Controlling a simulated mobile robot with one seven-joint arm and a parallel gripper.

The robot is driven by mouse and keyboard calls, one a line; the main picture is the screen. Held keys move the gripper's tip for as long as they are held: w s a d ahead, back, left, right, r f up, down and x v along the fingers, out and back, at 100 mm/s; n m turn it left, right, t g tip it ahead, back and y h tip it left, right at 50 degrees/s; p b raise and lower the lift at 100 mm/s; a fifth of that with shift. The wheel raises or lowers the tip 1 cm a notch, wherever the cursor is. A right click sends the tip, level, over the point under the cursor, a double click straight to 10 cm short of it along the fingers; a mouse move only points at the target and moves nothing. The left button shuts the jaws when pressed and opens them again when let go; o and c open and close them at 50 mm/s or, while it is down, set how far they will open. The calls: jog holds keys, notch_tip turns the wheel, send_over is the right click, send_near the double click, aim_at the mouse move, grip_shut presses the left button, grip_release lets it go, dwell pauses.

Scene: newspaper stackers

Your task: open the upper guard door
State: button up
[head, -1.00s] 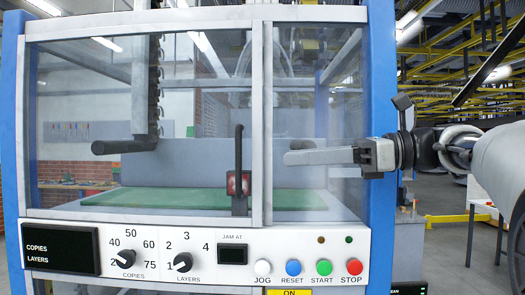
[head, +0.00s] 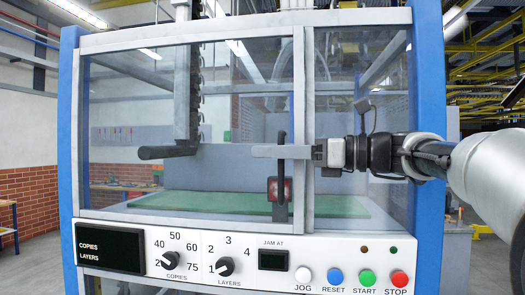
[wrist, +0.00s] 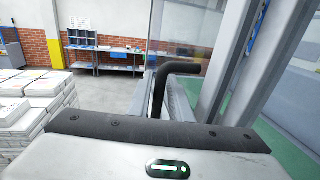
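The upper guard door (head: 240,85) is a clear panel in a pale grey frame on the front of the machine, and looks shut. Its black upright handle (head: 283,140) stands near the middle, above a red-and-black block (head: 280,189). My gripper (head: 264,151) reaches in from the right, its grey fingers level with the handle's upper part and extending past it to the left. In the wrist view the bent black handle (wrist: 185,68) lies between my gripper's fingers (wrist: 170,75). I cannot tell whether they are closed tightly on it.
A control panel (head: 240,262) with dials and coloured buttons sits below the door. A blue post (head: 429,130) stands on the right, behind my arm. In the wrist view, paper stacks (wrist: 35,100) stand at left and a metal table (wrist: 105,55) at the back; open floor lies between.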

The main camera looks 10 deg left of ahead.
jog(key=shift+w+a, duration=0.1)
jog(key=shift+a, duration=0.85)
jog(key=shift+c, duration=0.2)
grip_shut()
